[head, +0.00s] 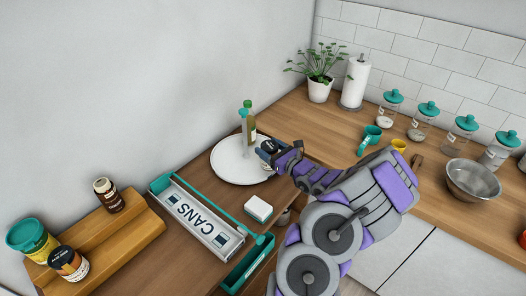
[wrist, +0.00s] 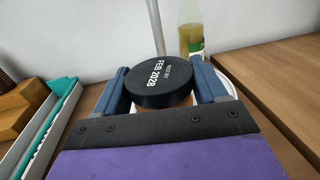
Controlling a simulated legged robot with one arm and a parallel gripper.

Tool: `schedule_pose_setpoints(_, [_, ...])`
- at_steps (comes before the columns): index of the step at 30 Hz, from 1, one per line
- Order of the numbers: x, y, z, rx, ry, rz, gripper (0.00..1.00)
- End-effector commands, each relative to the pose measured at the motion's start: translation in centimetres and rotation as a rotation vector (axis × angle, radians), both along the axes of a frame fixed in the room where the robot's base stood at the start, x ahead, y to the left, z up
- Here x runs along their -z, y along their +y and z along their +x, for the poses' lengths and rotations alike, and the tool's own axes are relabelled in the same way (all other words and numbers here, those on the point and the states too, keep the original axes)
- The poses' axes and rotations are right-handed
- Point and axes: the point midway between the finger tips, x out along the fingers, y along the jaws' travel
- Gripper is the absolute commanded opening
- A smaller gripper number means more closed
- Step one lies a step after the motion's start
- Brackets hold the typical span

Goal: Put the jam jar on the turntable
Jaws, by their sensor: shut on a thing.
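The jam jar has a black lid (wrist: 160,82) with white date print, and it sits between the two blue fingers of my gripper (wrist: 165,88) in the wrist view. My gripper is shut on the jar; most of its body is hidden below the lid. In the head view my gripper (head: 270,152) is at the right part of the round white turntable (head: 228,165). The dark lid also shows there (head: 270,146). I cannot tell whether the jar touches the turntable. A bottle with a green cap (head: 250,128) stands at the turntable's back.
A teal can rack marked CANS (head: 197,215) and a small white box (head: 258,208) lie in front of the turntable. A wooden step shelf (head: 105,245) with jars is at left.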

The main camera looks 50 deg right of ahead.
Motion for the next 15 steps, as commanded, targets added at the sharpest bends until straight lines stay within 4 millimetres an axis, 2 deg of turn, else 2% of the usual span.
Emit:
schedule_pose_setpoints(1, [0.3,-0.2,1.1,-0.005,0.002,-0.003,0.19])
schedule_pose_setpoints(4, [0.4,-0.8,2.6,-0.003,0.001,-0.004,0.19])
schedule_pose_setpoints(12, [0.5,-1.2,4.6,-0.003,0.002,-0.002,0.19])
schedule_pose_setpoints(15, [2.2,-1.3,4.6,0.000,0.003,0.003,0.19])
